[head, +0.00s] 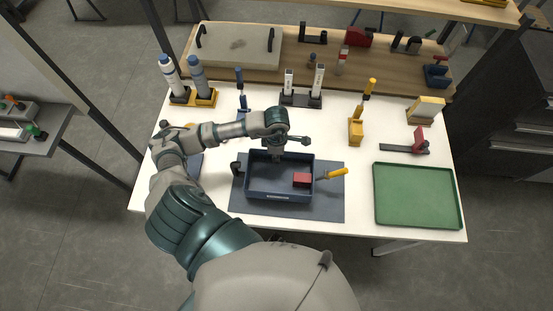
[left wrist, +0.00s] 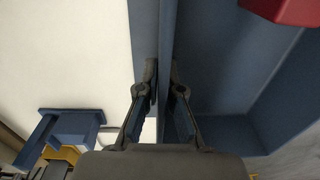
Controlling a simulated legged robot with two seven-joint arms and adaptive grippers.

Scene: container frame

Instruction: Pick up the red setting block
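The red setting block (head: 302,180) lies inside the blue open box (head: 281,196), toward its right front corner. In the left wrist view the red block (left wrist: 286,8) is cut off at the top right, well apart from the fingers. My left gripper (head: 278,155) is at the back wall of the box. In the left wrist view its two dark fingers (left wrist: 163,85) are close together, one on each side of the blue box wall (left wrist: 167,35), and look shut on it. The exact contact is hard to see. My right gripper is not in view.
The box stands on a dark mat (head: 240,203). A yellow-handled tool (head: 333,174) lies right of it, a green tray (head: 415,196) farther right. Bottles (head: 197,77), white-topped holders (head: 301,97) and a yellow-handled tool stand (head: 356,131) line the back.

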